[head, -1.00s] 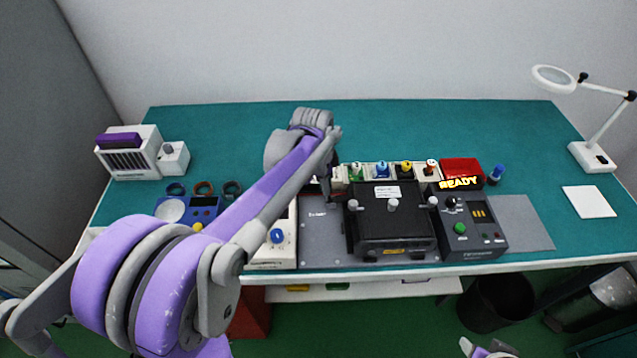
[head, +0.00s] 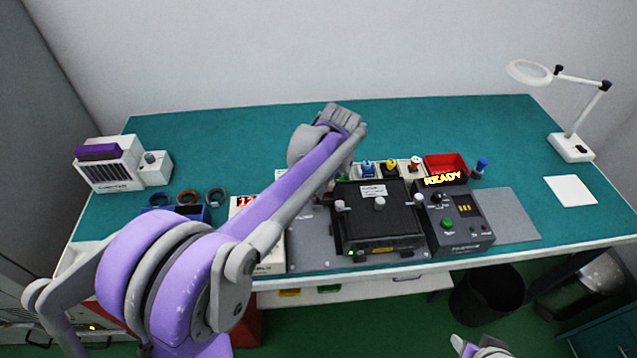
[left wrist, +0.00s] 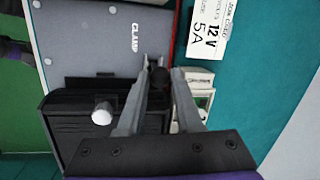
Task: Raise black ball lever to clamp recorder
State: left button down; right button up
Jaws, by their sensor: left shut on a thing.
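The recorder (head: 375,222) is a black box with white knobs on the grey fixture plate (head: 312,240). Its black ribbed body (left wrist: 75,132) and the plate's "CLAMP" lettering also show in the left wrist view. The black ball lever (left wrist: 158,79) shows as a dark round end between the fingers of my left gripper (left wrist: 161,74), which is shut on it beside the recorder. In the head view my own forearm hides the lever and fingertips. Only a small part of my right arm shows at the bottom edge; its fingers are not visible.
A control box (head: 455,220) with a lit READY sign stands right of the recorder. Small colored knobs and a red bin (head: 446,164) are behind. A white rack unit (head: 108,165) stands at left, a magnifier lamp (head: 571,148) at right. The back of the bench is clear.

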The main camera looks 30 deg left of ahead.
pick_arm(q)
jog(key=c, duration=0.6)
grip_release()
jog(key=shift+r, duration=0.1)
jog(key=v, duration=1)
jog(key=shift+d+r, duration=0.15)
jog(key=shift+r, duration=0.15)
jog(key=s+d+f+n+t, duration=0.1)
jog(key=s+f+n, duration=0.2)
jog(key=s, duration=0.4)
jog(key=s+d+f+n+t+h, duration=0.1)
jog(key=s+d+f+n+t, duration=0.1)
jog(key=s+f, duration=0.3)
jog(key=s+d+f+n+t+h, duration=0.1)
jog(key=s+f+n, duration=0.3)
jog(key=s, duration=0.5)
jog(key=shift+d+f+t, duration=0.3)
jog(key=shift+t, duration=0.1)
